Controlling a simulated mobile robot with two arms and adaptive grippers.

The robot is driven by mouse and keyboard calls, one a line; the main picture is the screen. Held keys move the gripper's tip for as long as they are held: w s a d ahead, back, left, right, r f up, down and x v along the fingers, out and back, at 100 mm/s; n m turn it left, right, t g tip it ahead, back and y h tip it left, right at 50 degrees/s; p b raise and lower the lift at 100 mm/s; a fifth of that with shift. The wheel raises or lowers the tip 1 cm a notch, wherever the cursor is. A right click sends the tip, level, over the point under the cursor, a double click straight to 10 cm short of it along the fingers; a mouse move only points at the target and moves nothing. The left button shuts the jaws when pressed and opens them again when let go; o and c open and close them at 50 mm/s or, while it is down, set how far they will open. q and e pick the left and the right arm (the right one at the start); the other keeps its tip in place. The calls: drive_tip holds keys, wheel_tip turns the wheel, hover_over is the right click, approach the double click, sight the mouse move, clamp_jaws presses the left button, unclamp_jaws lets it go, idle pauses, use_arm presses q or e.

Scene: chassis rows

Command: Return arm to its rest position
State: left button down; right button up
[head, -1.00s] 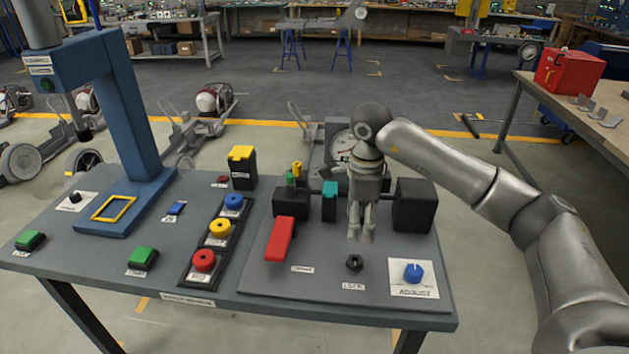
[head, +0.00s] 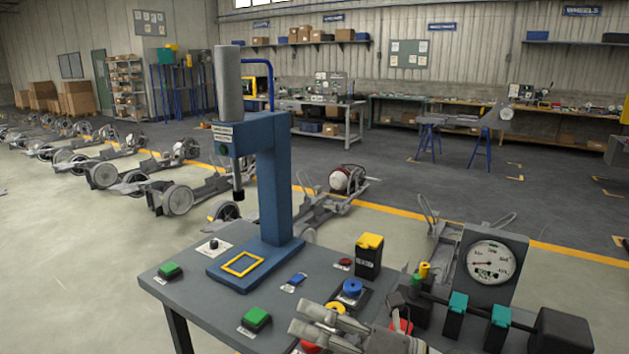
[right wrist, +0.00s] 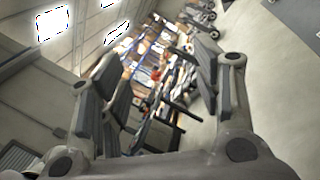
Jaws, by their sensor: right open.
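My right gripper (head: 318,323) shows at the bottom of the head view, low over the front part of the grey bench (head: 205,318). Its fingers point left and hide part of the button panel behind them. In the right wrist view the two fingers of the right gripper (right wrist: 160,85) stand wide apart with nothing between them. My left gripper is in neither view.
A blue press (head: 282,190) stands on the bench's left side. Green buttons (head: 256,317), a yellow-topped black box (head: 369,257) and a dial gauge (head: 490,262) are around it. Rows of grey chassis (head: 180,198) stand on the floor behind. The floor left of the bench is clear.

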drive_tip(key=w+d+m+t+h, duration=0.4)
drive_tip(key=d+m+t+h, duration=0.7)
drive_tip(key=m, duration=0.8)
drive_tip(key=s+d+f+m+g+h, duration=0.1)
drive_tip(key=s+d+f+m+h, duration=0.1)
drive_tip(key=d+f+m+h, duration=0.35)
drive_tip(key=s+d+f+m+g+h, duration=0.1)
drive_tip(key=s+d+f+m+h, duration=0.15)
drive_tip(key=f+m, duration=0.6)
drive_tip(key=s+d+f+m+g, duration=0.1)
drive_tip(key=s+f+m+g, duration=0.2)
drive_tip(key=s+f+g, duration=0.5)
drive_tip(key=s+d+f+m+g, duration=0.15)
drive_tip(key=s+f+g, duration=0.25)
drive_tip(key=s+f, duration=0.85)
drive_tip(key=s+f+g, duration=0.1)
drive_tip(key=s+f, duration=0.1)
drive_tip(key=f, duration=1)
drive_tip(key=s+f, duration=0.2)
drive_tip(key=f, duration=0.9)
drive_tip(key=s+d+f+g, duration=0.1)
drive_tip(key=s+d+f, duration=0.1)
drive_tip(key=s+f, duration=1.3)
drive_tip(key=shift+s+f+g, duration=0.25)
drive_tip(key=shift+s+g, duration=0.05)
drive_tip(key=shift+s, duration=0.25)
drive_tip(key=shift+d, duration=0.1)
